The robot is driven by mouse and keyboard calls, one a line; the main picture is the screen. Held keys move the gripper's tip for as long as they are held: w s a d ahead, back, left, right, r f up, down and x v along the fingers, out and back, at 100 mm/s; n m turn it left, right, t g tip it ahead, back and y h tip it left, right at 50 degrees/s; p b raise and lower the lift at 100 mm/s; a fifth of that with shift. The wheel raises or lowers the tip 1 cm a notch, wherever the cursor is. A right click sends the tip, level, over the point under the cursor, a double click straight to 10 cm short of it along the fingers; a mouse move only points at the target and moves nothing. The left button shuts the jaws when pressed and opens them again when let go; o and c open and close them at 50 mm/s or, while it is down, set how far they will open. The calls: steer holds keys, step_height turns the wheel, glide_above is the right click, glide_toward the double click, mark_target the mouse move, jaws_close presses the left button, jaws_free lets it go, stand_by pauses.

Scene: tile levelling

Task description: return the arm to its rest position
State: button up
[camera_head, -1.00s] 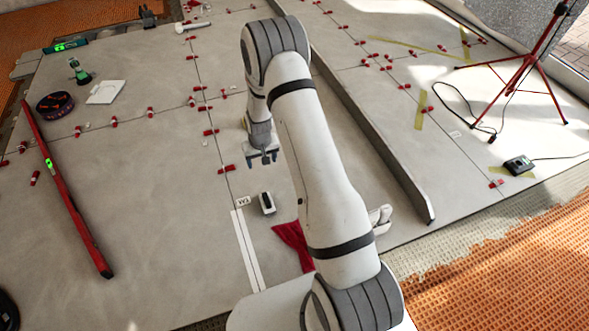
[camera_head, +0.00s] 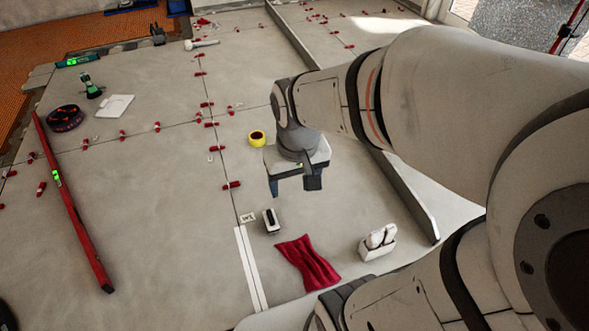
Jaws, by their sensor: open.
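My gripper (camera_head: 294,186) hangs from my folded arm above the tiled floor, right of the centre seam. Its jaws point down, stand apart, and nothing shows between them. My arm links fill the right side of the view and hide the floor there.
A red cloth (camera_head: 308,263) and a white holder (camera_head: 377,242) lie in front. A long grey bar (camera_head: 405,195) runs behind my arm. A red level (camera_head: 72,205) lies at left. Red clips line the seams.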

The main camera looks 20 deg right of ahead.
steer(key=s, duration=0.2)
steer(key=shift+s+d+r, duration=0.2)
steer(key=shift+s+d, duration=0.1)
steer(key=shift+s, duration=0.05)
steer(key=shift+c, duration=0.2)
stand_by(0.9)
